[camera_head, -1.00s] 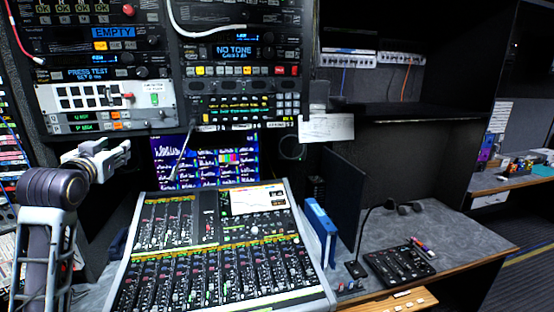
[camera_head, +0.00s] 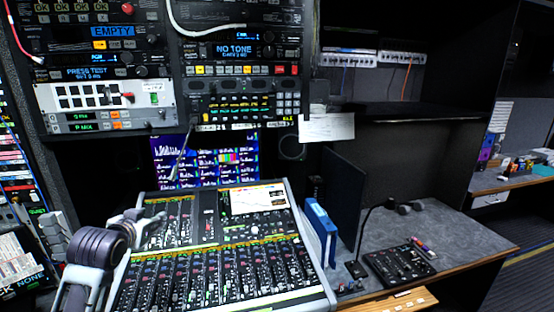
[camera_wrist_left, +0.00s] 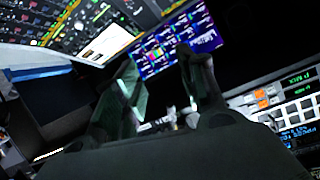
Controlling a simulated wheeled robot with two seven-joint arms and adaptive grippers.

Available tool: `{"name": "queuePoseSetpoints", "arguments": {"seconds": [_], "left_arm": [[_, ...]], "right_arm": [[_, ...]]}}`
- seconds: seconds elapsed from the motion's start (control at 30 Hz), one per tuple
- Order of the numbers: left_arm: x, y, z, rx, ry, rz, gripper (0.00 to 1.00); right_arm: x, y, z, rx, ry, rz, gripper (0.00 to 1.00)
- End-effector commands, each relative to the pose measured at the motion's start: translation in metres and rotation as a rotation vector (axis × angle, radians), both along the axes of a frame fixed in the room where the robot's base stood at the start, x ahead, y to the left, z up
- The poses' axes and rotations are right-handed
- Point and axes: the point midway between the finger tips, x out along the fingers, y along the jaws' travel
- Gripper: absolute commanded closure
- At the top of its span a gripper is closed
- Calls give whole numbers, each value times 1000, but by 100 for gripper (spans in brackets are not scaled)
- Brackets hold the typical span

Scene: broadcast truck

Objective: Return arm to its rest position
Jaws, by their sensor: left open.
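My left arm comes in at the lower left of the head view, bent at a dark ribbed joint. My left gripper (camera_head: 145,218) is small there, at the upper left corner of the mixing console (camera_head: 222,245), and its fingers are hard to make out. In the wrist view the left gripper (camera_wrist_left: 165,75) shows two dark fingers spread apart with nothing between them. Beyond them is the lit blue monitor (camera_wrist_left: 180,42). My right gripper is in neither view.
A white switch panel (camera_head: 107,105) is in the rack above the arm. A blue binder (camera_head: 320,233) stands right of the console. A small black keypad unit (camera_head: 398,262) sits on the grey desk (camera_head: 450,235). Free desk lies behind it.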

Motion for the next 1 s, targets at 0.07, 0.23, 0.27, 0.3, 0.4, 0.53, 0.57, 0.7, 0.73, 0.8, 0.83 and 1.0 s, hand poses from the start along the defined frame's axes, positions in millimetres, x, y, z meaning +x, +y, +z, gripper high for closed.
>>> {"name": "queuePoseSetpoints", "arguments": {"seconds": [0.07, 0.23, 0.27, 0.3, 0.4, 0.53, 0.57, 0.7, 0.73, 0.8, 0.83, 1.0], "left_arm": [[-10, -9, -28, -5, 55, -8, 60], [-33, -29, -77, -16, 160, -25, 60], [-37, -32, -85, -19, 177, -28, 60], [-44, -36, -97, -22, 202, -30, 60], [-61, -47, -123, -30, 264, -40, 60], [-85, -60, -156, -41, 344, -50, 60], [-90, -64, -163, -44, 361, -53, 60], [-119, -77, -195, -56, 446, -61, 60], [-126, -80, -201, -58, 463, -64, 60], [-141, -88, -215, -66, 506, -69, 60], [-148, -90, -221, -69, 524, -71, 60], [-188, -106, -251, -87, 625, -79, 60]], "right_arm": [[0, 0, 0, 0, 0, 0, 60], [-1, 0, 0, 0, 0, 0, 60], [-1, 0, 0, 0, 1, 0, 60], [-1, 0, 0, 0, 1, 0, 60], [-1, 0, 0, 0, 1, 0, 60], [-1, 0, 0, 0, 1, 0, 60], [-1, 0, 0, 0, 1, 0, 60], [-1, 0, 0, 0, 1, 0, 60], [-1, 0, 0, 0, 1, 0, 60], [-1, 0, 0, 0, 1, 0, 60], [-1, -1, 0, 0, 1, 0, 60], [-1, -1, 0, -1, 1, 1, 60]]}}
